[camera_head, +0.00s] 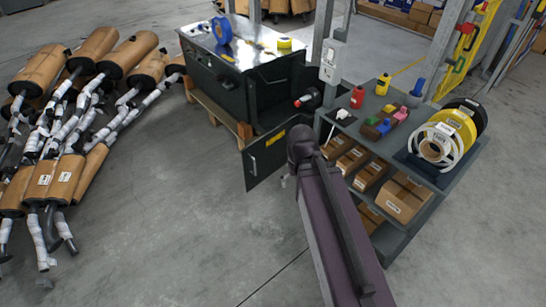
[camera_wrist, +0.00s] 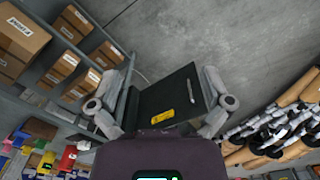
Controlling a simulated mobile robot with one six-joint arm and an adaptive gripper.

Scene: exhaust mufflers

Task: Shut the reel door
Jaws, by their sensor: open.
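The reel door (camera_head: 265,158) is a dark flat panel with a yellow label, standing open from the black strapping machine (camera_head: 228,88). In the wrist view the door (camera_wrist: 180,92) lies ahead between my fingers, with its yellow label and a pale handle facing me. My gripper (camera_wrist: 168,66) is open, its two grey fingers spread on either side of the panel. I cannot tell whether a finger touches the door. In the head view my arm hides nearly all of the gripper, which is beside the door's right part.
A grey shelf cart (camera_head: 452,178) with cardboard boxes, tape rolls and small tools stands close on the right. Wrapped mufflers (camera_head: 75,170) lie at the left. A wooden pallet (camera_head: 212,110) sits under the machine. The floor in front of the door is clear.

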